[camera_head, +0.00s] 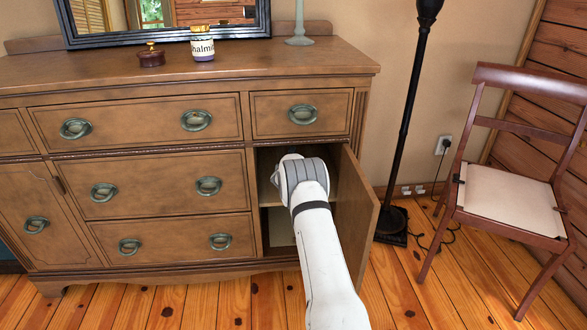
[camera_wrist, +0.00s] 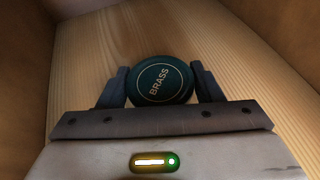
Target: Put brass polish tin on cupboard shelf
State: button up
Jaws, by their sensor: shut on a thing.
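The brass polish tin (camera_wrist: 160,82) is round and dark green, with "BRASS" on its lid. In the wrist view it sits between the two fingers of my gripper (camera_wrist: 161,86), which is shut on it. Pale wooden board of the cupboard shelf (camera_wrist: 230,45) shows beneath and beyond the tin; I cannot tell whether the tin touches it. In the head view my arm reaches into the open cupboard (camera_head: 266,190) at the dresser's right end, and my own wrist hides the tin and fingers.
The cupboard door (camera_head: 355,215) stands open to the right of my arm. Brown side walls (camera_wrist: 22,70) flank the gripper. A jar (camera_head: 202,45), a lidded pot (camera_head: 151,57) and a mirror stand on the dresser top. A lamp stand (camera_head: 408,110) and a chair (camera_head: 510,195) are at right.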

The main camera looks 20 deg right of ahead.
jog(key=shift+f+b, duration=0.55)
jog(key=shift+b, duration=0.1)
jog(key=o, duration=1.3)
jog(key=shift+a, duration=0.1)
